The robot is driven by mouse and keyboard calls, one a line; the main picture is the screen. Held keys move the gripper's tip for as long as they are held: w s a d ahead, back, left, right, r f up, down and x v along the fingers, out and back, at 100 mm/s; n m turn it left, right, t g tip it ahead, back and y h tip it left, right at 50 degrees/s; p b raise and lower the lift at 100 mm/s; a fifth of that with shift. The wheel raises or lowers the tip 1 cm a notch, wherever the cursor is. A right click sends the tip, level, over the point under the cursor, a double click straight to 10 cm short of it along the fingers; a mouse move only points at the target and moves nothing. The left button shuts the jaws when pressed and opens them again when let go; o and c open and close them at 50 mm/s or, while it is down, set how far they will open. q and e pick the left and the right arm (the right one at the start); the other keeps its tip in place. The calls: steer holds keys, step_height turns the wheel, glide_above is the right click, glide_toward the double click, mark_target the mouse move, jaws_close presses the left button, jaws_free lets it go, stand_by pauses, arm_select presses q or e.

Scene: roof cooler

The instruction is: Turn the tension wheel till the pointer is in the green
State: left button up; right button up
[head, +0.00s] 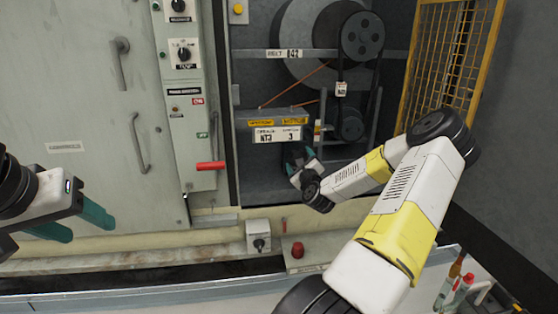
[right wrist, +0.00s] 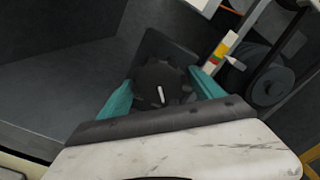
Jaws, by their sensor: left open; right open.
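The tension wheel (right wrist: 152,84) is a dark, ridged round knob with a white mark, seen in the right wrist view. My right gripper (right wrist: 162,77) is open, with one teal finger on each side of the wheel; I cannot tell whether they touch it. In the head view my right gripper (head: 300,160) is inside the open bay and hides most of the wheel. My left gripper (head: 89,229) is open and empty at the far left.
Belt pulleys (head: 361,36) and a grey bracket (head: 277,117) with labels are in the bay above my right gripper. A yellow mesh guard (head: 447,55) stands to the right. A red handle (head: 211,166) juts from the panel on the left. Bottles (head: 453,283) stand at lower right.

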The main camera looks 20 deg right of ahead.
steer(key=v, duration=0.7)
steer(key=shift+s, duration=0.35)
steer(key=shift+a, duration=0.1)
